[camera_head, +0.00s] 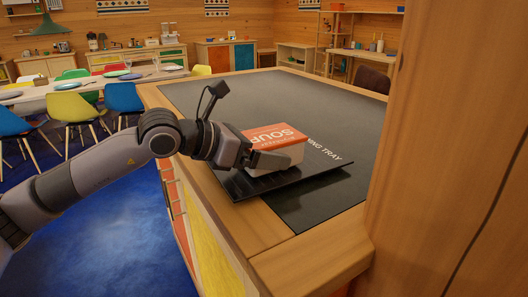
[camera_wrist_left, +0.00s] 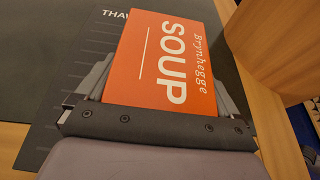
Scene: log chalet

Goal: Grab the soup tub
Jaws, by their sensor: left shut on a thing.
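The soup tub (camera_head: 281,143) is a white box-shaped tub with an orange lid lettered "SOUP". It is on or just above the black thawing tray (camera_head: 325,167) on the counter; I cannot tell if it is lifted. My left gripper (camera_head: 272,160) reaches in from the left and is shut on the tub. In the left wrist view, the orange lid (camera_wrist_left: 168,60) lies between the two fingers (camera_wrist_left: 165,92), one along each side. The tray (camera_wrist_left: 62,95) shows beside it there. My right gripper is not in view.
The dark counter top (camera_head: 310,95) with a wooden edge is clear behind the tray. A wooden post (camera_head: 450,150) stands close on the right. A dining table (camera_head: 80,88) with plates and coloured chairs is at the back left.

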